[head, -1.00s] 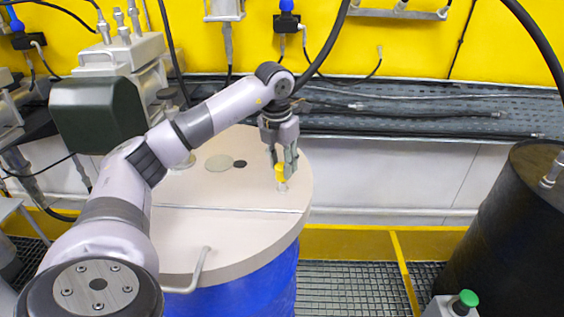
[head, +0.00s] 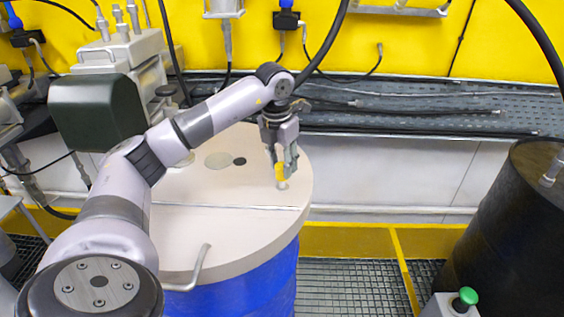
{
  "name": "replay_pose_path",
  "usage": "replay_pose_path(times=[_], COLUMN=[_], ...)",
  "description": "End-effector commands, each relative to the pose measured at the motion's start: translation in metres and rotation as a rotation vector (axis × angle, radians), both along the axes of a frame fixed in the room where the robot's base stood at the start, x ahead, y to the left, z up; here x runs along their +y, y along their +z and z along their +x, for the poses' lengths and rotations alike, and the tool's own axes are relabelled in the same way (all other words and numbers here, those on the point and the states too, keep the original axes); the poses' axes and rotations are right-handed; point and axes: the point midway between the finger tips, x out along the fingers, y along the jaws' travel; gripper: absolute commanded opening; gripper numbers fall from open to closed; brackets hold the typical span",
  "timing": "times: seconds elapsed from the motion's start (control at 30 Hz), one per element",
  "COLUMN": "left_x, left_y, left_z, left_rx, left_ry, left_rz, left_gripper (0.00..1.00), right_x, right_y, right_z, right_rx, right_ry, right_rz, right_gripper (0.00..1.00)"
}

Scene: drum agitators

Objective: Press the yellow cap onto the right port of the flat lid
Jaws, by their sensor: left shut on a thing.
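The flat lid (head: 240,235) is a beige disc on top of a blue drum (head: 260,288). The right port (head: 282,185) is a small pale stub on the lid's right side. The yellow cap (head: 280,171) is at the top of this port, between the fingers of my left gripper (head: 283,168). My left gripper points down and is shut on the cap. The fingers partly hide the cap, and I cannot tell how far it sits on the port. My right gripper is not in view.
A black drum (head: 500,230) stands at the right. A box with a green button (head: 466,298) is at the bottom right. A handle (head: 200,268) rises at the lid's front edge. Cables and a grey cable tray (head: 430,108) run behind the lid.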

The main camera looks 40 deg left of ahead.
Motion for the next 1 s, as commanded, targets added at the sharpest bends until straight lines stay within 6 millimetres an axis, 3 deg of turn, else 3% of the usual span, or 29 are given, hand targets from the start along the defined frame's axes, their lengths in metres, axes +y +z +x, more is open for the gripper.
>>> replay_pose_path(times=[0.63,1.0], left_x=[0.000,0.000], left_y=[-0.022,-0.023], left_z=[-0.001,-0.001], left_rx=[0.001,0.000], left_ry=[0.000,0.000], left_rz=[0.000,0.000], left_gripper=[0.18,0.18], right_x=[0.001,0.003], right_y=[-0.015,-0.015], right_z=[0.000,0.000], right_rx=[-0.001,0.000], right_ry=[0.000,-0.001], right_rz=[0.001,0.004], right_gripper=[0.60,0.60])
